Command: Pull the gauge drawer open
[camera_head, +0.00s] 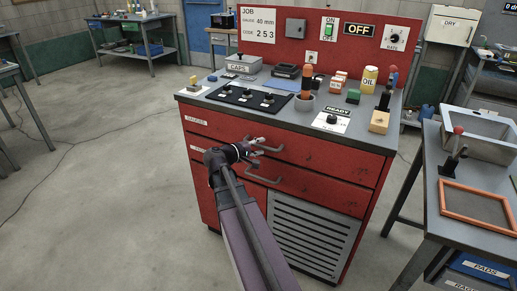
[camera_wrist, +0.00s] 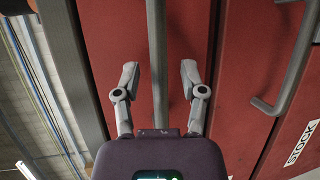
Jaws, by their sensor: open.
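The gauge drawer (camera_head: 325,160) is the red upper drawer of the workbench cabinet, with a small label (camera_head: 196,121) at its left end. It looks shut, its front flush with the cabinet. Its grey bar handle (camera_head: 270,148) is partly beside my gripper (camera_head: 257,146). In the wrist view my gripper (camera_wrist: 160,78) is open. The handle (camera_wrist: 157,50) runs between its two fingers, with a gap on each side. No finger visibly touches it. The drawer's red front (camera_wrist: 100,50) lies beyond the fingers. How deep the bar sits between them is hard to tell.
The lower drawer's handle (camera_head: 264,180) is just below my gripper; in the wrist view, its handle (camera_wrist: 288,75) and STOCK label (camera_wrist: 300,142) are at right. A grey side table (camera_head: 423,185) stands right of the cabinet. The floor (camera_head: 110,190) at left is clear apart from a cable.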

